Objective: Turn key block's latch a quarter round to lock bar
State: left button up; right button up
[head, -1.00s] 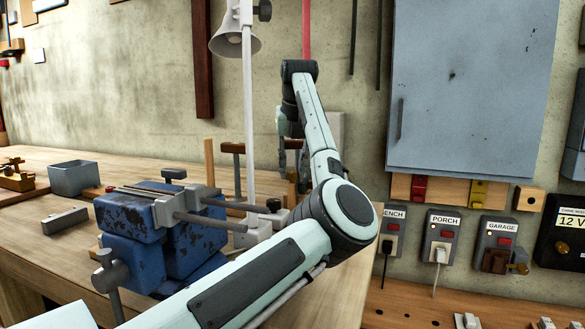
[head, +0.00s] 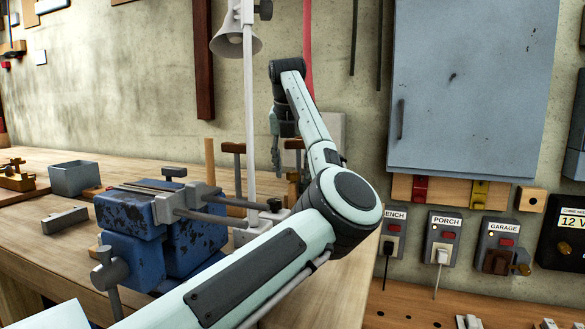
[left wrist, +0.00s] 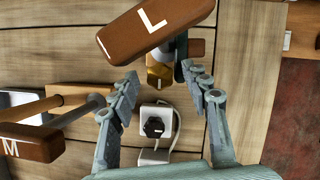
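I cannot identify the key block, its latch or the bar with certainty. Another small brass device (head: 14,178) lies on a board at the far left. My left gripper (head: 276,155) points down over the back of the bench, beside the lamp pole. In the left wrist view my left gripper (left wrist: 162,104) is open, with nothing held. A brown block marked L (left wrist: 155,20), a brass piece (left wrist: 160,73) and a white base with a black knob (left wrist: 153,127) lie beyond or between its fingers. My right gripper is not in view.
A blue vise (head: 135,215) stands on the bench, left of my arm. The lamp (head: 237,44) on its white pole is close to the gripper. A brown M block (left wrist: 30,143) is at the wrist view's left. A grey cabinet (head: 465,80) hangs on the wall.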

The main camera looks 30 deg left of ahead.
pick_arm(q)
jog(key=v, duration=0.7)
jog(key=shift+s+r, duration=0.1)
jog(key=shift+r, duration=0.15)
dwell(0.5)
